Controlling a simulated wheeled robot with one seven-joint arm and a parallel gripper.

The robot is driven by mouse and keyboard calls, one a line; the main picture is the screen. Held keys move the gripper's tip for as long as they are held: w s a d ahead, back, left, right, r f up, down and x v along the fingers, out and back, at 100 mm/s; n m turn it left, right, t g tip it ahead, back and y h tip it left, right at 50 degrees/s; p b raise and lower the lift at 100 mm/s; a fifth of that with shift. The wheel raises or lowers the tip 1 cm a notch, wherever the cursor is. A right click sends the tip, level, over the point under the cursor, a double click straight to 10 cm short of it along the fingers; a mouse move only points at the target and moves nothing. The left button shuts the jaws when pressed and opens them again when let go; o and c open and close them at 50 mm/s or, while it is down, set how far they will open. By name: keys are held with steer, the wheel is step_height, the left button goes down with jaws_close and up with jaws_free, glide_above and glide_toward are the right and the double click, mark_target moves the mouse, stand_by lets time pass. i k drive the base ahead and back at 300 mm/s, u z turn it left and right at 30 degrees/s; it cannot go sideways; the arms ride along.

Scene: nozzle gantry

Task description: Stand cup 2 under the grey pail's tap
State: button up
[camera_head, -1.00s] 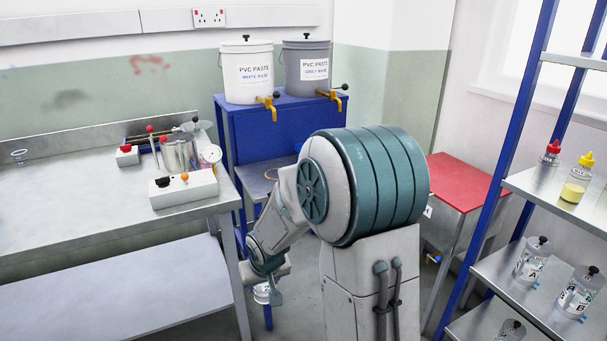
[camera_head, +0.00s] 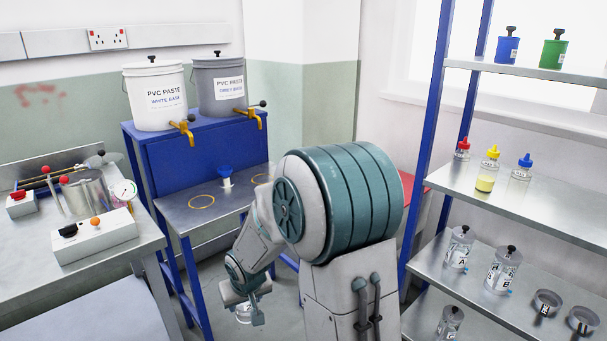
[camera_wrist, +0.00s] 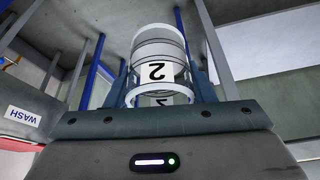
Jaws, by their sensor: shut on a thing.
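Cup 2 (camera_wrist: 158,48), a clear cup with a white "2" label, is between the fingers of my gripper (camera_wrist: 160,80), which is shut on it. In the wrist view the label reads upside down. In the head view my gripper (camera_head: 243,302) hangs low in front of the blue stand, with cup 2 (camera_head: 243,315) partly hidden, below the level of the stand's metal shelf. The grey pail (camera_head: 218,98) stands on the stand's top, right of the white pail. Its yellow tap (camera_head: 255,116) points out over the shelf.
The white pail (camera_head: 155,98) is beside the grey one. A bench stands left, a bottle rack right.

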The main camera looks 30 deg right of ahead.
mark_target(263, 180)
steer(key=z, duration=0.85)
steer(key=i, duration=1.35)
steer(key=u, duration=0.15)
